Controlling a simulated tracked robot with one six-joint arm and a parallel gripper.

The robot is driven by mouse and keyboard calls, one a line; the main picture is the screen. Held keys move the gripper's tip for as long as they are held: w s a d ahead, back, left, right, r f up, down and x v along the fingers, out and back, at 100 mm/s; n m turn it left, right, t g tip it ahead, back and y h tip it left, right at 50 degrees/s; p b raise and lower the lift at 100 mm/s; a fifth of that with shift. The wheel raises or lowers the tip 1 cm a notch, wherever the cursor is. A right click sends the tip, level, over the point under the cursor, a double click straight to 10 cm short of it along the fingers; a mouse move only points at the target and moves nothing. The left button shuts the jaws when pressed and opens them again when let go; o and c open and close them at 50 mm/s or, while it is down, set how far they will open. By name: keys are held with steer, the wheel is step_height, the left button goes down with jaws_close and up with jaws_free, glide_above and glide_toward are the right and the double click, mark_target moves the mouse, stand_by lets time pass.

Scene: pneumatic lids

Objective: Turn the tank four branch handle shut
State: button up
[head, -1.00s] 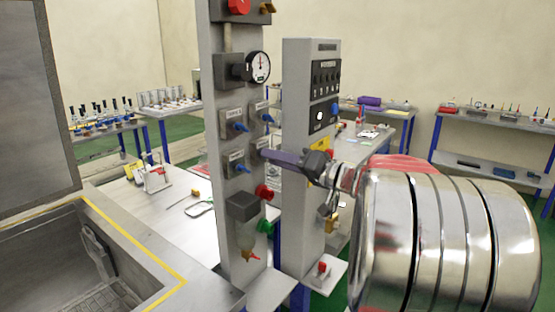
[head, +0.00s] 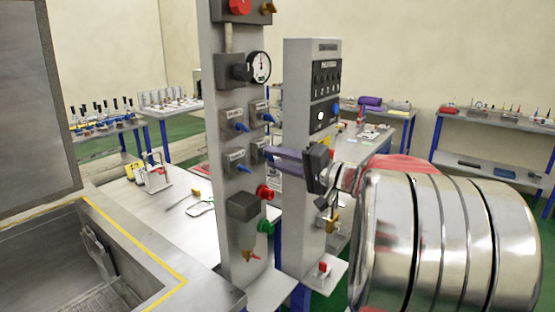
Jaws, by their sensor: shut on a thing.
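A grey upright panel (head: 222,196) carries several blue branch handles, each on a grey block with a label too small to read. The upper left handle (head: 240,127), the upper right handle (head: 267,118) and the lower left handle (head: 243,168) are in plain view. My gripper (head: 270,155) reaches in from the right at the lower right block (head: 257,144). Its jaws are shut on the blue handle there, which I take as the tank four branch handle. The fingers mostly hide this handle, so its exact angle cannot be told.
A round gauge (head: 260,67) sits above the handles. A red knob (head: 264,192) and a green knob (head: 265,227) stick out below. A second grey column (head: 307,230) with a black switch panel (head: 326,85) stands close behind my gripper. A metal bin (head: 150,285) is at left.

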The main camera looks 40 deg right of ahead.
steer(key=m, duration=1.2)
steer(key=shift+d+f+m, duration=0.1)
steer(key=shift+f+m, duration=0.2)
steer(key=shift+m, duration=0.1)
steer(key=o, duration=1.1)
steer(key=shift+r, duration=0.15)
steer(key=shift+c, duration=0.2)
steer(key=shift+r, duration=0.1)
